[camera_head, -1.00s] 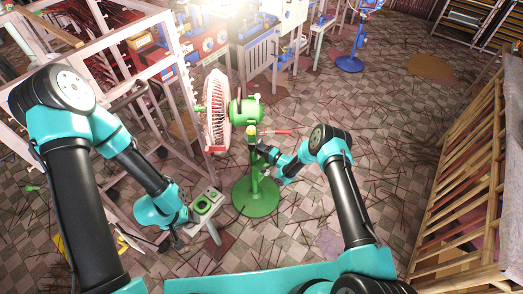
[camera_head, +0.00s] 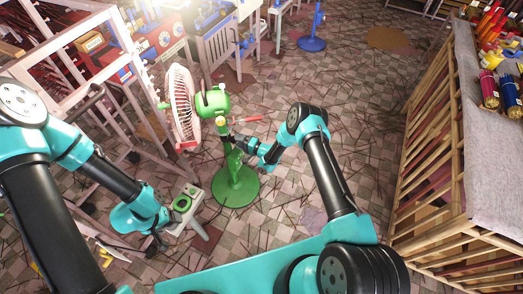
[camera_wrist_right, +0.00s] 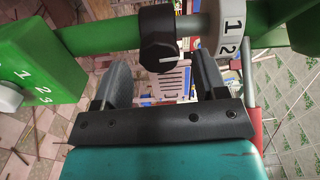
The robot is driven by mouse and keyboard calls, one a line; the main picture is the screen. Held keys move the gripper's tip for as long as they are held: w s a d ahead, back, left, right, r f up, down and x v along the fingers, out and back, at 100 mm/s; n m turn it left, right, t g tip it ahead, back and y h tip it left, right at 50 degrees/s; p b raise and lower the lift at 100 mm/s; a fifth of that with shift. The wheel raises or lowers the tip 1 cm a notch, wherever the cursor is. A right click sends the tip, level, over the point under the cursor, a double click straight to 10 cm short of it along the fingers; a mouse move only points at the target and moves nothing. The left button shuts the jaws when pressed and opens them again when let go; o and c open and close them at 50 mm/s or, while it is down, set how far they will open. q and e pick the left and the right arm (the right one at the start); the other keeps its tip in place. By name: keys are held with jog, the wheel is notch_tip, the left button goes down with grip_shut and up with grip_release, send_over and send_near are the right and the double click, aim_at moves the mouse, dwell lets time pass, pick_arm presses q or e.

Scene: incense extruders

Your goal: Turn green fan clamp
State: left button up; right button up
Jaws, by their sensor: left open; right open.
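The green fan stands on a round base (camera_head: 240,190), with a green motor housing (camera_head: 213,106) and a white-and-red caged head (camera_head: 182,106) facing left. My right gripper (camera_head: 236,143) is beside its upright, below the housing. A grey dial (camera_wrist_right: 229,45) marked 1 and 2 is right of the knob. My left gripper (camera_head: 155,240) is open and low at left, away from the fan.
White racks (camera_head: 80,60) fill the left. A bamboo-sided table (camera_head: 430,180) with coloured bundles is at right.

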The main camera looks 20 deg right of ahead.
jog(key=v, duration=1.4)
jog(key=s+r+n+g+h, duration=0.3)
jog(key=s+r+g+h, duration=0.1)
jog(key=s, duration=0.9)
jog(key=s+d+r+n+g+h, duration=0.1)
jog(key=s+r+n+g+h, duration=0.2)
jog(key=s, duration=1.1)
notch_tip(320, 180, up, 5)
jog(key=g+h, duration=0.2)
jog(key=g, duration=0.2)
jog(key=shift+s+r, duration=0.1)
jog(key=shift+r, duration=0.05)
